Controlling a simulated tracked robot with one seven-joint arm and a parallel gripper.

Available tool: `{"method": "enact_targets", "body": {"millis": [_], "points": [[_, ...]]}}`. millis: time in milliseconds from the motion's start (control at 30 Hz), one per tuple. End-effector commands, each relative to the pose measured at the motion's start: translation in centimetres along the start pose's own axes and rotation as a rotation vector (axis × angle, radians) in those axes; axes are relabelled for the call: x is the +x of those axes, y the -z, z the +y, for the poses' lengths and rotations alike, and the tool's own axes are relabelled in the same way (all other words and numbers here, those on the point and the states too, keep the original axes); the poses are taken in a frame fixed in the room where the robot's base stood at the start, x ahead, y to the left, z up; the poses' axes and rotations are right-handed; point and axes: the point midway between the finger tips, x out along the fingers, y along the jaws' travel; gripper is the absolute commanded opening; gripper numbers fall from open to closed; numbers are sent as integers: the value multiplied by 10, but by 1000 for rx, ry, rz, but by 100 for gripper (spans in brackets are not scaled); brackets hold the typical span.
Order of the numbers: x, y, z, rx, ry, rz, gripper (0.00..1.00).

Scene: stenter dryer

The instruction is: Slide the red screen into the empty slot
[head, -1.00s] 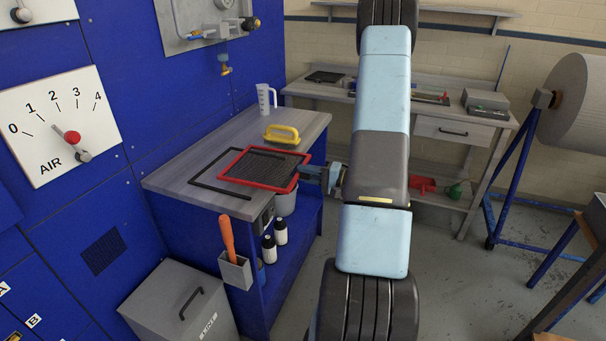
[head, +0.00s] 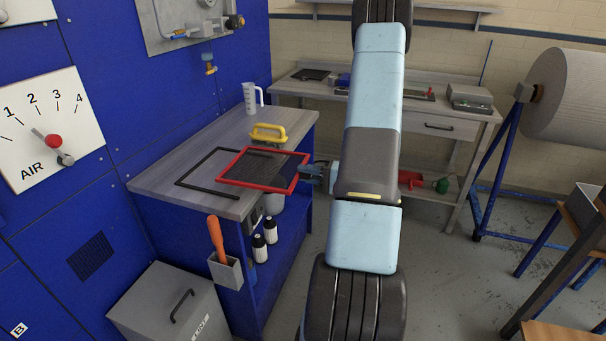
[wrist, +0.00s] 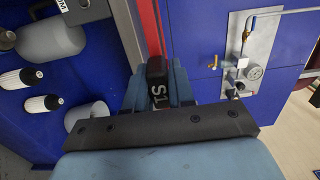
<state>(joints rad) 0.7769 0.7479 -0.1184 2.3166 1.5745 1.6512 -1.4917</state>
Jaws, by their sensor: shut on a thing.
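The red screen (head: 263,168) is a flat red frame with dark mesh, at the right part of the grey bench top in the head view. Its right edge reaches my gripper (head: 311,174), which is shut on it at that side. In the wrist view, my gripper (wrist: 158,82) is closed on a dark tab marked "S1", with the red frame edge (wrist: 150,28) beyond. A black frame (head: 207,172) lies on the bench just left of the red screen, partly overlapped by it in the picture.
A grey lidded box (head: 170,305) stands on the floor. The blue panel wall is to the left, and a workbench (head: 440,105) is behind.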

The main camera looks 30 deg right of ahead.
Motion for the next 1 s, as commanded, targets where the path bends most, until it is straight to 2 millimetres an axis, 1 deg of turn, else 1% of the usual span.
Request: {"method": "enact_targets", "body": {"millis": [1000], "points": [[-41,0,0,0,1,2,0]]}}
